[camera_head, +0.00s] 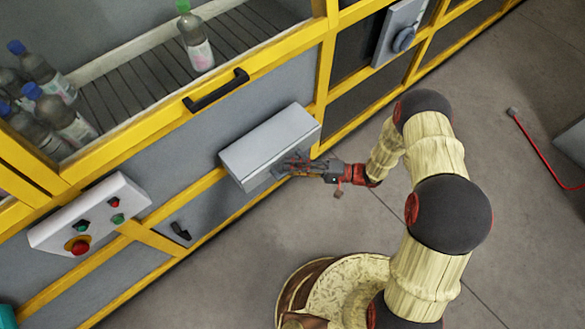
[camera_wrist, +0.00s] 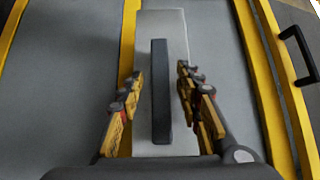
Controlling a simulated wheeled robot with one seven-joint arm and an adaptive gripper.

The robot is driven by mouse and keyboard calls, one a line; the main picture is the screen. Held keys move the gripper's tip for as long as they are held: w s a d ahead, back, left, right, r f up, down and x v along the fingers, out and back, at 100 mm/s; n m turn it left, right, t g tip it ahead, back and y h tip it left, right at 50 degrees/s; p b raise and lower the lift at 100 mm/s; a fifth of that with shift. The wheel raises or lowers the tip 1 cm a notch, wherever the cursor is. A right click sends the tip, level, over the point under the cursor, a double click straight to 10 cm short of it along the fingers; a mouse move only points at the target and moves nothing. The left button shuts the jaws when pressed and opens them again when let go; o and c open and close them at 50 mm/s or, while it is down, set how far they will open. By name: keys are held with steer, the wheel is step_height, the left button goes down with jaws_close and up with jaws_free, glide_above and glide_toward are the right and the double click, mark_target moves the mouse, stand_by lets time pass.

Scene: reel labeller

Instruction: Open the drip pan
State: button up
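The drip pan appears to be the light grey box (camera_head: 265,138) on the lower front of the yellow-framed machine. In the wrist view, its pale front (camera_wrist: 160,22) carries a long dark bar handle (camera_wrist: 160,110). My gripper (camera_head: 291,166) is at the box's front face in the head view. In the wrist view, my gripper (camera_wrist: 160,74) is open, with one finger on each side of the handle. Gaps show between the fingers and the bar. In the head view the handle is largely hidden by my fingers.
A black door handle (camera_head: 216,90) is above the box, and a smaller black handle (camera_head: 180,231) is below left. A control panel (camera_head: 90,214) with buttons juts out at left. Bottles stand on the conveyor (camera_head: 150,80). The floor (camera_head: 510,230) at right is mostly clear.

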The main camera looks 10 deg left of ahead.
jaws_close()
stand_by(0.5)
stand_by(0.4)
